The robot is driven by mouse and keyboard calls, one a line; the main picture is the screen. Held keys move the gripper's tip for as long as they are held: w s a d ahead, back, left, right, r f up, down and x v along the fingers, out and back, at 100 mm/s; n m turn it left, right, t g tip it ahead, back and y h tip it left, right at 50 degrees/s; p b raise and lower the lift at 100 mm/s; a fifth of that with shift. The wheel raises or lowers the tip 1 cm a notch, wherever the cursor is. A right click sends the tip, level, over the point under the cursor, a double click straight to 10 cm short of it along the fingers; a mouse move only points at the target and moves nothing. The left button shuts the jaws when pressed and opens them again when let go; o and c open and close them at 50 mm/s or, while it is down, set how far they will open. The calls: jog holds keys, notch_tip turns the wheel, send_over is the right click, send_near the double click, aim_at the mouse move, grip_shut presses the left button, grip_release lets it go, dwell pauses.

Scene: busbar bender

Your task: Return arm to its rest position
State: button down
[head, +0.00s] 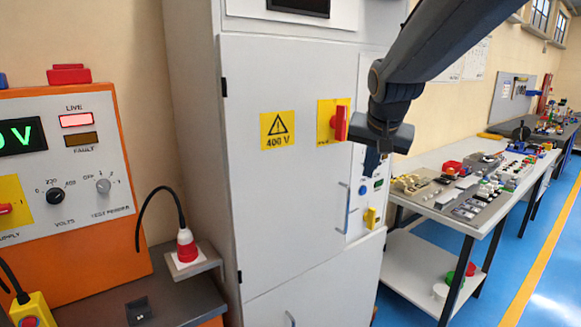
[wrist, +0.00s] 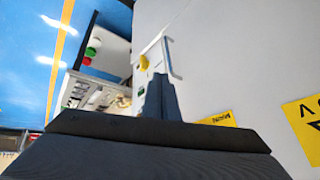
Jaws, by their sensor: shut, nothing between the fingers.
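My gripper (head: 371,160) hangs at the end of my dark arm, which comes in from the top right in the head view. It is shut and empty, pointing down in front of the right side of a tall grey cabinet (head: 285,190). It appears just below and right of the red switch handle (head: 341,124) on its yellow plate. I cannot tell how far it is from the cabinet face. In the wrist view the shut gripper (wrist: 160,95) shows against the pale cabinet door, near the door handle (wrist: 170,58).
An orange test panel (head: 70,170) with a lit red lamp stands at left. A red-and-white plug (head: 186,245) with a black cable sits on a small ledge. A workbench (head: 440,215) with many small parts stands at right. Blue floor (head: 510,250) is open there.

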jog(key=s+f+n+g, duration=0.4)
jog(key=s+f+g, duration=0.1)
jog(key=s+f, duration=1.7)
jog(key=shift+s+f+n+y, duration=0.2)
jog(key=shift+s+n+y, duration=0.1)
jog(key=shift+s, duration=0.9)
